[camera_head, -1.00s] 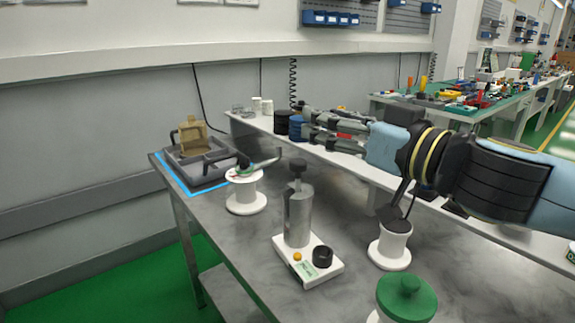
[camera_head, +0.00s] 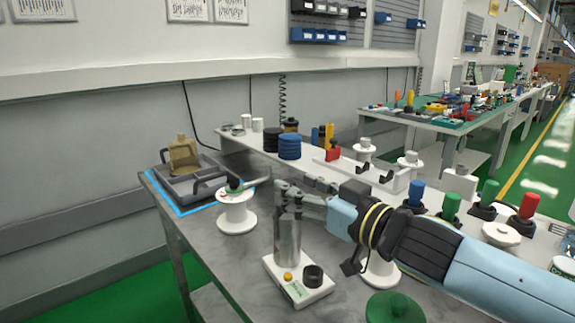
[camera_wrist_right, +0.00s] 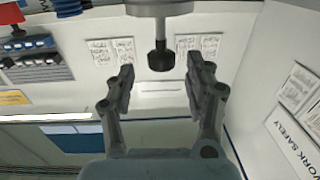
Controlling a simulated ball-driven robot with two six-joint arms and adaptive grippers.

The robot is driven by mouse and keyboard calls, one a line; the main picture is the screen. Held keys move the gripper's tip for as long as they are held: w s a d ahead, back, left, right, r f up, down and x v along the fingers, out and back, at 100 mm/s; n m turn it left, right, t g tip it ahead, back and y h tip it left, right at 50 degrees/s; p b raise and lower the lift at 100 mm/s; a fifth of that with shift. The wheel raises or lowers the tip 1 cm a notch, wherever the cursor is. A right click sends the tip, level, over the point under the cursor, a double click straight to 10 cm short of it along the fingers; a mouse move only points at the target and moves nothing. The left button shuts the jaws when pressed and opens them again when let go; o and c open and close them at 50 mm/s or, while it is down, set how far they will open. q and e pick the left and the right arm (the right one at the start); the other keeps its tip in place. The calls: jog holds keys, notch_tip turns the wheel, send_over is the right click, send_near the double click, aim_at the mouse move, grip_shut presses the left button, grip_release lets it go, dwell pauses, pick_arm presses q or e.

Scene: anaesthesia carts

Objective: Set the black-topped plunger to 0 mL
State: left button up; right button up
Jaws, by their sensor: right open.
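A grey metal cylinder (camera_head: 287,242) stands upright on a white base (camera_head: 313,293). Its black-topped plunger (camera_wrist_right: 160,58) shows in the right wrist view, with a short stem running into the cylinder (camera_wrist_right: 158,8); that view appears upside down. In the head view the black top is hidden by my right gripper (camera_head: 290,193), which is at the cylinder's upper end. In the wrist view the right gripper (camera_wrist_right: 160,72) is open, one finger on each side of the black top, with gaps on both sides. My left gripper is not in view.
The base carries an orange button (camera_head: 288,277) and a black knob (camera_head: 313,275). A white spool (camera_head: 236,216) stands to the left, with a grey tray (camera_head: 185,187) behind it. A green round lid (camera_head: 393,305) is at front right. A shelf with discs (camera_head: 289,147) runs behind.

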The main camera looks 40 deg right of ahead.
jog(key=shift+w+a+r+p, duration=0.1)
jog(key=shift+w+r+p, duration=0.3)
jog(key=shift+p, duration=0.3)
jog(key=shift+w+f+b, duration=0.5)
jog(key=shift+w+b, duration=0.05)
jog(key=shift+b, duration=0.3)
jog(key=shift+w+b, duration=0.45)
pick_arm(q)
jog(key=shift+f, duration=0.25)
pick_arm(e)
jog(key=shift+w+a+r, duration=0.1)
jog(key=shift+w+a, duration=0.1)
jog(key=shift+w, duration=0.05)
grip_shut()
